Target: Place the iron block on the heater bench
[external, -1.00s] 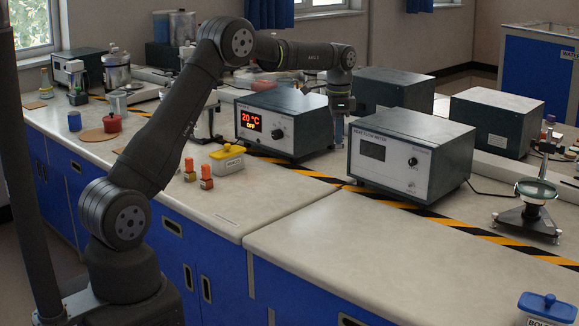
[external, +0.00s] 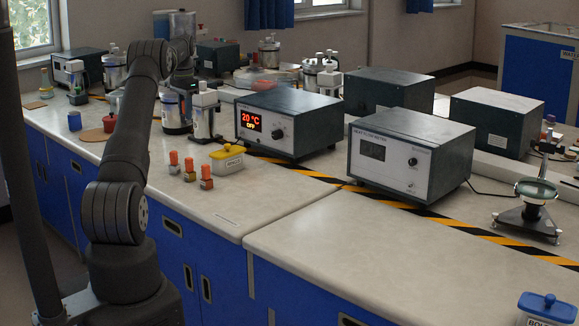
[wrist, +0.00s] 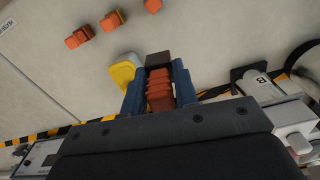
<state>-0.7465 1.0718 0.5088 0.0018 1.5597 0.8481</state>
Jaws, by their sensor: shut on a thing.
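In the wrist view my gripper (wrist: 159,95) is shut on a block with an orange ridged top (wrist: 160,90) and a dark grey end (wrist: 158,59), which looks like the iron block. The held block is raised above the bench. In the external view my arm's end is at the left back near a silver canister (external: 176,112); the fingers and held block cannot be made out there. A dark box (external: 285,124) with a red display reads 20 °C OFF; I cannot tell for sure whether it is the heater bench.
Three small orange-topped blocks (external: 189,168) stand on the front bench beside a yellow-lidded tub (external: 228,158). A white-topped stand (external: 205,112) and the canister are close by. A heat-flow meter (external: 411,155) stands right. The front bench surface (external: 340,240) is mostly clear.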

